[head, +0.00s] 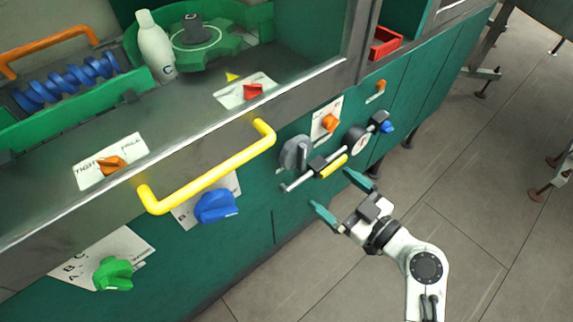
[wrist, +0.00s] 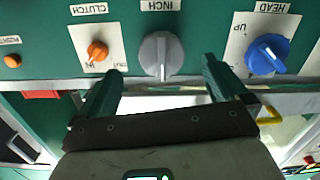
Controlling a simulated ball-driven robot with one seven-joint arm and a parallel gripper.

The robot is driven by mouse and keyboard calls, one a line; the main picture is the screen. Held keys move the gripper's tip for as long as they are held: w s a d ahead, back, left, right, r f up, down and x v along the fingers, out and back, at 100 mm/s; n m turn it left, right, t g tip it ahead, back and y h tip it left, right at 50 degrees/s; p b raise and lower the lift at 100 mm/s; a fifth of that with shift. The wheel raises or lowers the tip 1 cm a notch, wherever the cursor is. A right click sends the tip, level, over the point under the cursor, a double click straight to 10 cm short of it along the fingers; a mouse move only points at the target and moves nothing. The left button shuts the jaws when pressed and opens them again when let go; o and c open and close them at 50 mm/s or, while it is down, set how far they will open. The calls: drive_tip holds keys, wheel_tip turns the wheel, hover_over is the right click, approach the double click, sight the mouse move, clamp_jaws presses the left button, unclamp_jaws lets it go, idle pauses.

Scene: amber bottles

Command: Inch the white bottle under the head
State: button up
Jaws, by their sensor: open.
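The white bottle (head: 155,45) stands upright beside the green star wheel (head: 195,35) behind the guard's rail, at the upper left of the head view. The head itself cannot be made out. The grey INCH knob (head: 295,152) is on the green front panel; it also shows in the wrist view (wrist: 161,55) below its label. My gripper (head: 342,198) is open and empty, in front of the panel and apart from the knob. In the wrist view its fingers (wrist: 162,76) point toward the panel, with the grey knob between them in the picture.
The orange CLUTCH knob (wrist: 97,50) points at IN; the blue HEAD knob (wrist: 266,55) is by UP. A yellow handle (head: 210,172) and a bar with a yellow grip (head: 333,166) stick out from the front. Red tray (head: 384,43) sits right.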

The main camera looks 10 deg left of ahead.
sight(305, 162)
drive_tip(key=shift+t, duration=0.3)
drive_tip(key=p+x, duration=0.1)
drive_tip(key=x, duration=0.3)
drive_tip(key=r+x, duration=0.1)
drive_tip(key=x, duration=0.3)
drive_tip(key=p+x, duration=0.1)
drive_tip(key=x, duration=0.3)
drive_tip(key=shift+s+a+r+p, duration=0.1)
drive_tip(key=shift+s+r+p, duration=0.1)
drive_tip(key=shift+r+p, duration=0.15)
drive_tip(key=c, duration=0.6)
drive_tip(key=shift+c, duration=0.2)
